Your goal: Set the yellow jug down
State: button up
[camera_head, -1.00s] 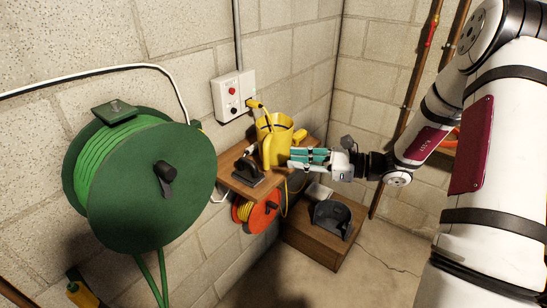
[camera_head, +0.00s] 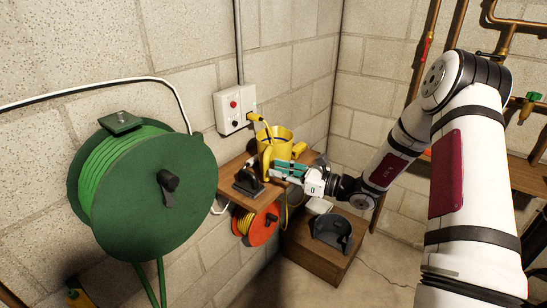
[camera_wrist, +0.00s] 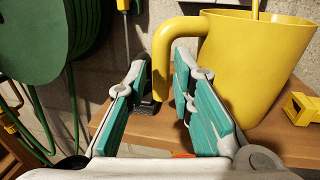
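The yellow jug (camera_head: 275,139) stands upright on a small wooden wall shelf (camera_head: 238,195). In the wrist view the jug (camera_wrist: 255,65) is at the right, with its base on the shelf top (camera_wrist: 275,140). Its handle (camera_wrist: 160,78) hangs down on its left side, between my two teal fingers. My gripper (camera_wrist: 160,66) is open around the handle, with a visible gap beside the left finger. In the head view my gripper (camera_head: 283,168) is at the jug's front right, and the fingers partly hide the jug's lower part.
A dark tool (camera_head: 248,180) lies on the shelf left of the jug. A socket box (camera_head: 234,103) with a yellow plug is on the wall behind. A green hose reel (camera_head: 150,190) is at left. An orange reel (camera_head: 264,225) and a wooden box (camera_head: 318,264) are below.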

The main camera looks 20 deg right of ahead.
aim_at(266, 180)
jog(key=x, duration=0.5)
jog(key=shift+d+f, duration=0.1)
jog(key=shift+f, duration=0.1)
grip_shut()
jog(key=shift+r, duration=0.1)
